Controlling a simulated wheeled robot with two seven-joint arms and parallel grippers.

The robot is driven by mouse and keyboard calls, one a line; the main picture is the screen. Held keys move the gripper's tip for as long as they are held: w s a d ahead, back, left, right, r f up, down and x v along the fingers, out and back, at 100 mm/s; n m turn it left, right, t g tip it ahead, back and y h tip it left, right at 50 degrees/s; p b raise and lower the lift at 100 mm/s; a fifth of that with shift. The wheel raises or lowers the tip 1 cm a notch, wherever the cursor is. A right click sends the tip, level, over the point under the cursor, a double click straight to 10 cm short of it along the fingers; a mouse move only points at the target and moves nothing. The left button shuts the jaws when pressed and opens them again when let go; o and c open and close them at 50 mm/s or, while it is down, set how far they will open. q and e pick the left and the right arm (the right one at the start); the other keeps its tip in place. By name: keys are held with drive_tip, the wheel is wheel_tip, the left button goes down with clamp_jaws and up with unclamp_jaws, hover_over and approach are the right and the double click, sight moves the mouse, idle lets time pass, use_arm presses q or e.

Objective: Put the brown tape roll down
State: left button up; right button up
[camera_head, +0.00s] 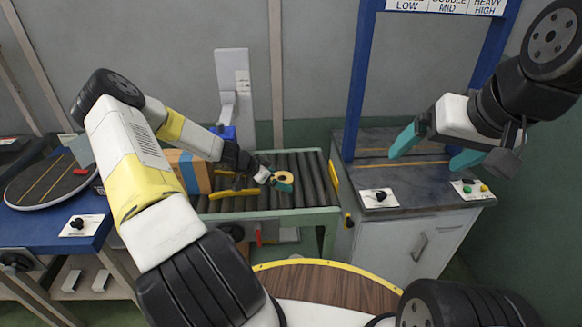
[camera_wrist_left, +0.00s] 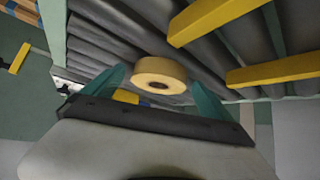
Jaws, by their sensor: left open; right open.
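The brown tape roll (camera_head: 284,176) is at the right part of the roller conveyor (camera_head: 308,172) in the head view. In the left wrist view the roll (camera_wrist_left: 158,72) lies between the two teal fingers, with its round face and dark centre hole towards the camera. My left gripper (camera_head: 277,180) is open around the roll, with a gap on each side in the left wrist view (camera_wrist_left: 160,92). The roll appears to rest on the rollers, but its underside is hidden. My right gripper (camera_head: 434,150) is open and empty above the grey-topped cabinet.
A cardboard box (camera_head: 190,171) with a blue band stands on the conveyor's left part, partly behind my left arm. Yellow bars (camera_wrist_left: 272,70) lie across the rollers. The grey counter (camera_head: 408,183) carries control knobs and a blue frame (camera_head: 362,80). A blue table with a turntable (camera_head: 48,180) is left.

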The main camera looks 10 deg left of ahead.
use_arm(q)
drive_tip(key=c, duration=1.5)
drive_tip(key=shift+r, duration=0.1)
